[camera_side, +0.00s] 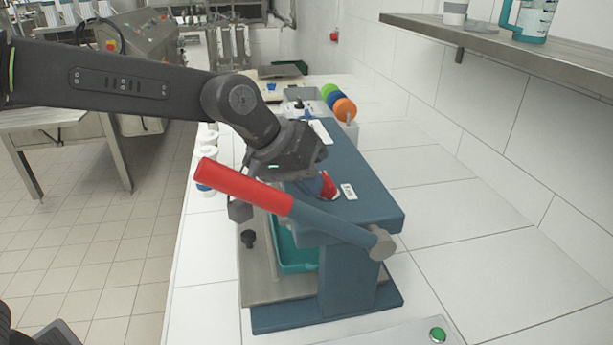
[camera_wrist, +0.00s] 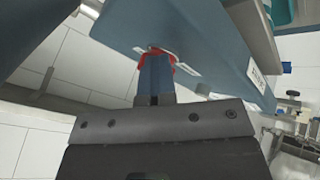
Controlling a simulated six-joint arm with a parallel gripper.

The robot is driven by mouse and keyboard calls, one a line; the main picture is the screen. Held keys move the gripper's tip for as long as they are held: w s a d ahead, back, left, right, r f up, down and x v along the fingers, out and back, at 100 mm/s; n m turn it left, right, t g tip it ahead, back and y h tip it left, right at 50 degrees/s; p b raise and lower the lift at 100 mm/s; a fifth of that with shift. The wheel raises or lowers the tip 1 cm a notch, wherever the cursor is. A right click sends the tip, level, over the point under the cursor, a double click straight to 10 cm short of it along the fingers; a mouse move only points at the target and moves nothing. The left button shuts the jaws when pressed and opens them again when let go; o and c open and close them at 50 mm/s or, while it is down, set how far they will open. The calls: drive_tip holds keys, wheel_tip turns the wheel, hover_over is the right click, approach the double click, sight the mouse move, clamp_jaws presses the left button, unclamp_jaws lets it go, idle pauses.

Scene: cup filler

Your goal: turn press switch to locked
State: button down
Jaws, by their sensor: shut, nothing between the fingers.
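The press (camera_side: 345,262) is a blue-grey machine on the white tiled bench, with a red-handled lever (camera_side: 243,187) slanting up to the left. The red press switch (camera_side: 328,186) sits on its top, partly hidden by my gripper; it also shows in the wrist view (camera_wrist: 160,53). My gripper (camera_wrist: 155,88) is shut and its blue fingers reach to the red switch. I cannot tell whether they touch it. The switch's setting cannot be read. A white label (camera_side: 348,191) is beside the switch.
A teal container (camera_side: 291,252) is under the press. Coloured discs (camera_side: 337,101) stand in a grey box behind. White bottles (camera_side: 206,160) line the left bench edge. A shelf (camera_side: 500,45) overhangs the right. The bench right of the press is clear.

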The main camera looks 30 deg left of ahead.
drive_tip(key=shift+w+d+r, duration=0.1)
drive_tip(key=shift+w+d, duration=0.4)
drive_tip(key=shift+d, duration=0.05)
drive_tip(key=s+a+r, duration=0.5)
drive_tip(key=s+r, duration=0.3)
drive_tip(key=s, duration=0.2)
drive_tip(key=s+a+f+m+y, duration=0.2)
drive_tip(key=s+a+f+y, duration=0.2)
drive_tip(key=s+a+f, duration=0.7)
drive_tip(key=s+a, duration=0.2)
drive_tip(key=a, duration=0.2)
idle(0.9)
